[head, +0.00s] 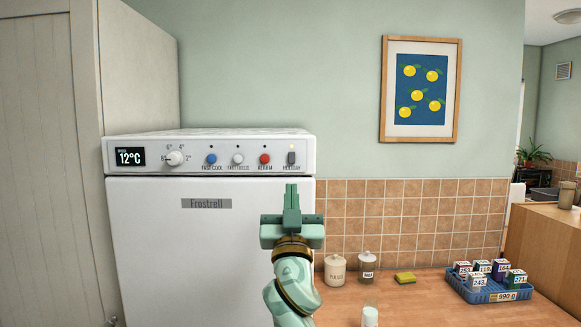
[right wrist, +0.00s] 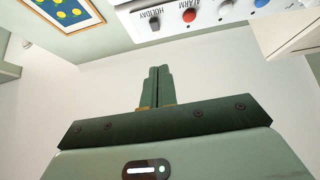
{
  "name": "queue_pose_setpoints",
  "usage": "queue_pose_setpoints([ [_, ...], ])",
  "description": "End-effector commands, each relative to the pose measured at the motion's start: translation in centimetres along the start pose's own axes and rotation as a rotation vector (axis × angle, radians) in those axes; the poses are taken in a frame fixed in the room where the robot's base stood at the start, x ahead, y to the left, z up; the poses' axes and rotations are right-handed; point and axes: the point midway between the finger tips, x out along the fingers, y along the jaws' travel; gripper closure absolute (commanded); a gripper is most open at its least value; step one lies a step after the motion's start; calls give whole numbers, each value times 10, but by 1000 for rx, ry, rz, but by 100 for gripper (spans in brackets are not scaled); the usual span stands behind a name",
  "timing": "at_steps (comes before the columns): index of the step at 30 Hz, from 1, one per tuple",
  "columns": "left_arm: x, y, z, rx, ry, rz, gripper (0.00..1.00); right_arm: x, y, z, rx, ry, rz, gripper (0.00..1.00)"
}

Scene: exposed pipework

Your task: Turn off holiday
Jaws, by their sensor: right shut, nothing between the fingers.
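The white fridge (head: 215,245) has a control panel along its top front. My left gripper is not in view.
Beside the switch are a red alarm button (head: 264,158), a white button (head: 238,159), a blue button (head: 212,159) and a dial (head: 174,158). The display (head: 130,156) reads 12°C. Jars, a yellow sponge (head: 405,277) and a blue tray (head: 478,295) with boxes stand on the counter.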

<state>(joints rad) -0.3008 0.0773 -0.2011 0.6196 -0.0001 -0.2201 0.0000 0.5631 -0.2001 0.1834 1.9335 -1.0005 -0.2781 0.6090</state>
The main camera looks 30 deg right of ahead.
Motion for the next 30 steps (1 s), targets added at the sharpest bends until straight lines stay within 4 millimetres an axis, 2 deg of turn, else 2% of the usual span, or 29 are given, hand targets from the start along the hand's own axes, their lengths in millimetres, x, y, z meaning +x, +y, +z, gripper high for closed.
queue_pose_setpoints([
  [3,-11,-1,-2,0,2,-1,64,29,0,-4,-2,3,0,100],
  [10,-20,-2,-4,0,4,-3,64,76,0,-3,-1,1,0,100],
  [13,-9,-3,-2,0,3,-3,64,85,0,14,0,-1,1,100],
  [18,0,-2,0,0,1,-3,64,97,0,26,-1,0,1,100],
  [30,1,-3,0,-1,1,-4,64,102,0,28,0,0,-1,100],
])
